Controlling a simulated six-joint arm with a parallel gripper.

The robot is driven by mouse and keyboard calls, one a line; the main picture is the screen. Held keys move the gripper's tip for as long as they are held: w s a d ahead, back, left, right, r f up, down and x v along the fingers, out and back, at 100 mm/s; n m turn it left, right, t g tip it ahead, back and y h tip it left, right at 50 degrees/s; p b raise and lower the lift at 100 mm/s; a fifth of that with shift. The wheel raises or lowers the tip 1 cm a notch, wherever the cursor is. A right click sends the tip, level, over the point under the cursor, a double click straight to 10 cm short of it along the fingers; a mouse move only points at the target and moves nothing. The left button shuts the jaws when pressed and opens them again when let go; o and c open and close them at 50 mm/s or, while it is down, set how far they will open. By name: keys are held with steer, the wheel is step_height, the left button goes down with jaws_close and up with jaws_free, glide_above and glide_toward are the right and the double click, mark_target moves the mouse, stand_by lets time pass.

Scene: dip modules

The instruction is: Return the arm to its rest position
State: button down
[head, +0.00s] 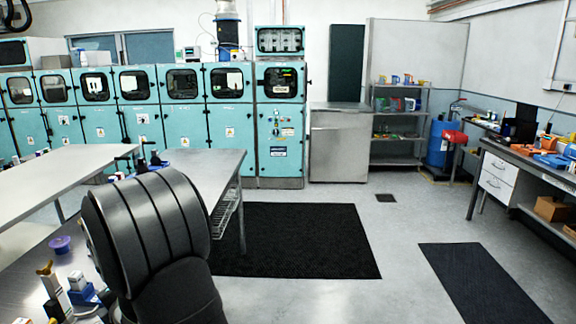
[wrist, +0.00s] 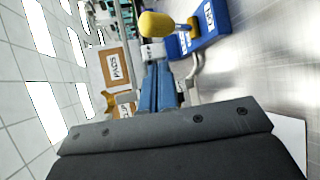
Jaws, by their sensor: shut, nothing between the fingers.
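My gripper (wrist: 163,85) shows in the wrist view as two blue fingers lying side by side, shut with nothing between them. Its wide dark grey body fills the bottom of that view. In the head view a large dark ridged part of my arm (head: 148,225) stands at the lower left, over the bench. The gripper's fingers cannot be made out there. In the wrist view a yellow rounded piece (wrist: 157,25) and a blue holder with a white label (wrist: 208,22) appear beyond the fingers, apart from them as far as I can tell.
In the head view, a purple bowl (head: 60,244) and a blue-based white module (head: 82,288) sit on the metal bench left of my arm. A white-topped bench (head: 50,185) lies behind. Floor with black mats (head: 295,240) is open to the right. A labelled brown box (wrist: 113,67) shows in the wrist view.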

steer(key=w+d+m+h, duration=0.1)
steer(key=d+m, duration=0.1)
steer(key=w+d+m+h, duration=0.1)
steer(key=d+m, duration=0.1)
steer(key=m, duration=0.1)
steer(key=w+d+m+h, duration=0.1)
steer(key=d+m+h, duration=0.1)
steer(key=d+m, duration=0.1)
steer(key=shift+w+r, duration=0.1)
steer(key=shift+r, duration=0.15)
steer(key=w+d+f+m+g+h, duration=0.2)
steer(key=w+d+m+g+h, duration=0.15)
steer(key=d+m, duration=0.9)
steer(key=d+r+m+g+y, duration=0.2)
steer(key=r+m, duration=0.3)
steer(key=m, duration=0.7)
steer(key=d+r+m+g+y, duration=0.2)
steer(key=r+m+g+y, duration=0.1)
steer(key=m, duration=0.9)
steer(key=shift+s+r+y, duration=0.25)
steer(key=shift+r+y, duration=0.3)
steer(key=shift+r, duration=0.3)
